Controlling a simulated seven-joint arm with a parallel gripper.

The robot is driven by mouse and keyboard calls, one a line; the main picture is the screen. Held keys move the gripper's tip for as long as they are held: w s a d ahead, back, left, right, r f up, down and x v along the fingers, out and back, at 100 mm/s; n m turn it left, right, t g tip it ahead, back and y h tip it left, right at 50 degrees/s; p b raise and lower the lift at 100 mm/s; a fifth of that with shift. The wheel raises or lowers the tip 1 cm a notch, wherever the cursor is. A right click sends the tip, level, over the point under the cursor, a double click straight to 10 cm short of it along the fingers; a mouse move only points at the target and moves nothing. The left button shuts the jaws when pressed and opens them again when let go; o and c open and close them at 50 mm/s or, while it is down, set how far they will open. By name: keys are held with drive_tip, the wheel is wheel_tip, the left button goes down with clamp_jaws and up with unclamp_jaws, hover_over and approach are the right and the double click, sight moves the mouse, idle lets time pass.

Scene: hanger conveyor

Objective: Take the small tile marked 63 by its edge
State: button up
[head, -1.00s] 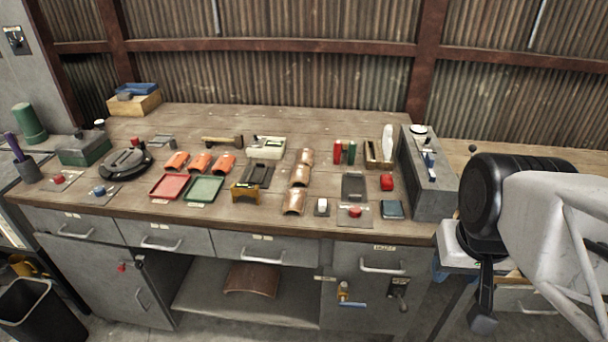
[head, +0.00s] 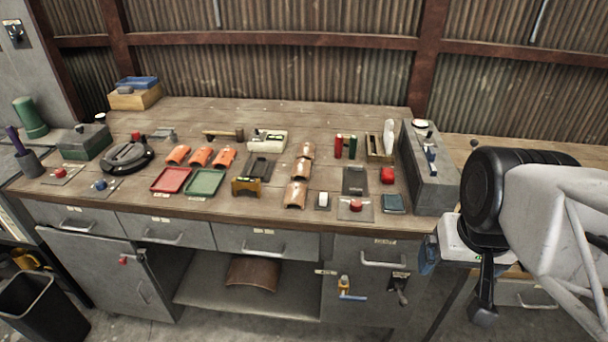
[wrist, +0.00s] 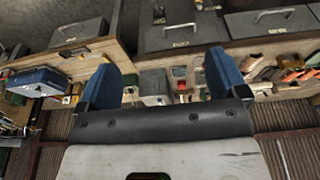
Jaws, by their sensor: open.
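Three small orange curved tiles lie in a row on the bench, left (head: 178,155), middle (head: 201,157) and right (head: 224,158). Three brownish curved tiles stand in a line nearer the middle, far (head: 305,150), middle (head: 301,169) and near (head: 296,195). No number is legible on any of them, so I cannot tell which is marked 63. My gripper (wrist: 160,64) is open and empty in the wrist view, its two blue fingers wide apart. In the head view my arm is at the right, off the bench front, well away from the tiles.
A red tray (head: 171,180) and a green tray (head: 205,183) lie in front of the orange tiles. A grey block (head: 430,180) stands at the bench's right end. A large curved tile (head: 252,273) lies on the lower shelf. The bench's back is mostly clear.

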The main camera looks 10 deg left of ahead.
drive_tip(key=g, duration=0.3)
hover_over(295, 191)
drive_tip(key=f, duration=1.2)
drive_tip(key=shift+s+d+f, duration=0.25)
drive_tip(key=shift+d+f, duration=0.05)
drive_tip(key=shift+f, duration=0.1)
drive_tip(key=shift+w+a+f, duration=0.2)
drive_tip(key=shift+a+f, duration=0.1)
drive_tip(key=shift+a, duration=0.1)
